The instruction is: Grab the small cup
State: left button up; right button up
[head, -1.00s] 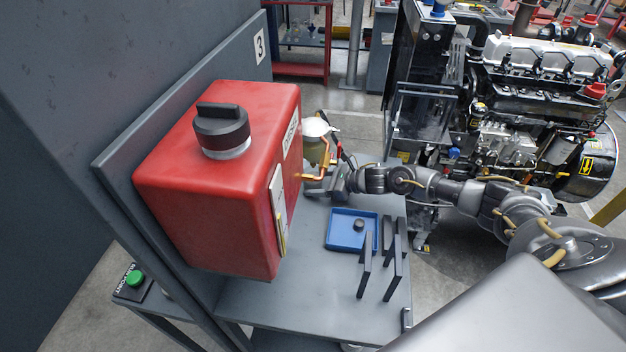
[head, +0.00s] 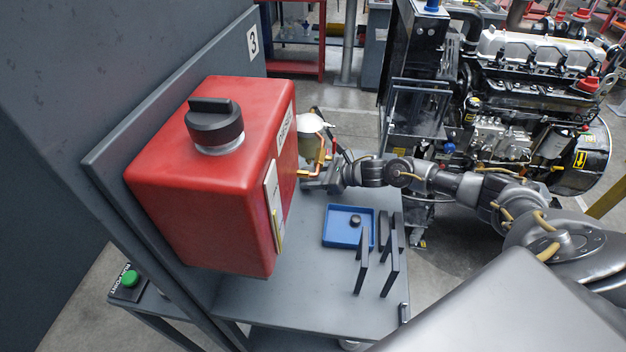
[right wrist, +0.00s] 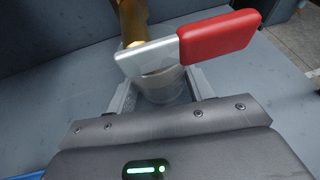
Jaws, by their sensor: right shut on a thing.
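The small cup (right wrist: 160,90) is a pale, see-through cup in the right wrist view. It stands below a brass pipe end, partly hidden by the silver lever in front of it. My right gripper (right wrist: 163,92) has one finger on each side of the cup and is shut on it. In the head view my right gripper (head: 318,186) is low beside the red tank, under the copper pipe. The cup cannot be made out there. My left gripper is not in view.
A red-handled lever (right wrist: 218,36) crosses close above the cup. The red fuel tank (head: 215,185) is mounted on the grey panel. A blue tray (head: 345,239) with a small black part and upright dark plates (head: 391,268) stand on the grey shelf. An engine (head: 530,110) stands behind.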

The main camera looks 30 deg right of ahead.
notch_tip(320, 180, up, 2)
jog(key=shift+b, duration=0.45)
jog(key=shift+s+d+r, duration=0.1)
jog(key=shift+d+r, duration=0.05)
jog(key=shift+r, duration=0.05)
jog(key=s+d+b, duration=0.2)
jog(key=s+d, duration=0.3)
jog(key=s+d+b, duration=0.3)
jog(key=s+d, duration=0.1)
jog(key=s, duration=0.1)
jog(key=shift+s+d, duration=0.35)
jog(key=shift+d, duration=0.05)
pick_arm(q)
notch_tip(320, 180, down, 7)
jog(key=shift+b, duration=0.35)
pick_arm(e)
jog(key=shift+s+d, duration=1.05)
jog(key=shift+s, duration=0.1)
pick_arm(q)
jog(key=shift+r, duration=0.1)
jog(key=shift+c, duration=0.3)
